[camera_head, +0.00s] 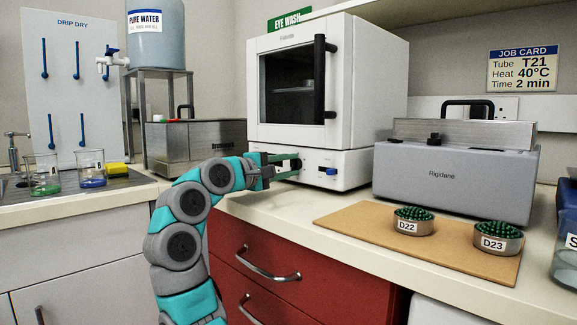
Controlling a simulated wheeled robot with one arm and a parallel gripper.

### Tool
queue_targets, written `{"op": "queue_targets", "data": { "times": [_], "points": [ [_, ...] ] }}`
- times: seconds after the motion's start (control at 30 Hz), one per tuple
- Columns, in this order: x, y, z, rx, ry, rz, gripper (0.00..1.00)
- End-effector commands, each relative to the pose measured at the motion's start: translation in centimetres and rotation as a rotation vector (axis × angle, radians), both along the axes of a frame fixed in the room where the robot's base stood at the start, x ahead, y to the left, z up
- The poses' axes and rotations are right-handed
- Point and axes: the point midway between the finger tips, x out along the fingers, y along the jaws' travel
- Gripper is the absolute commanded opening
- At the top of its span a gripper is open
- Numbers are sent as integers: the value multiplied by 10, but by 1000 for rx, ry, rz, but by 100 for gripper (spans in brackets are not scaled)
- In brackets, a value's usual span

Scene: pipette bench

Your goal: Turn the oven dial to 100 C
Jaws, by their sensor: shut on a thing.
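The white oven (353,95) stands on the bench with its dark-windowed door shut. Its lower control panel (315,178) faces me. My gripper (291,164) reaches in from the left, level with this panel, its fingers shut on the oven dial at the panel's left part. The dial is hidden by the fingers, so its pointer and scale marks cannot be read.
The grey Rigidane box (455,180) stands right of the oven. A brown board (350,220) with the D22 (413,226) and D23 (497,243) dishes lies in front. A metal bath (195,140) stands left. The black door handle (319,80) juts out above my gripper.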

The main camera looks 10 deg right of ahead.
Motion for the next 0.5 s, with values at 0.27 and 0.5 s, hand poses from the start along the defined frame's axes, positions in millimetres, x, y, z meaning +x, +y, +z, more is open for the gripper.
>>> {"op": "queue_targets", "data": {
  "times": [0.27,0.5],
  "points": [
    [0,-2,-2,43,-57,-4,0],
    [0,-2,-2,48,-65,-5,0]
  ]
}}
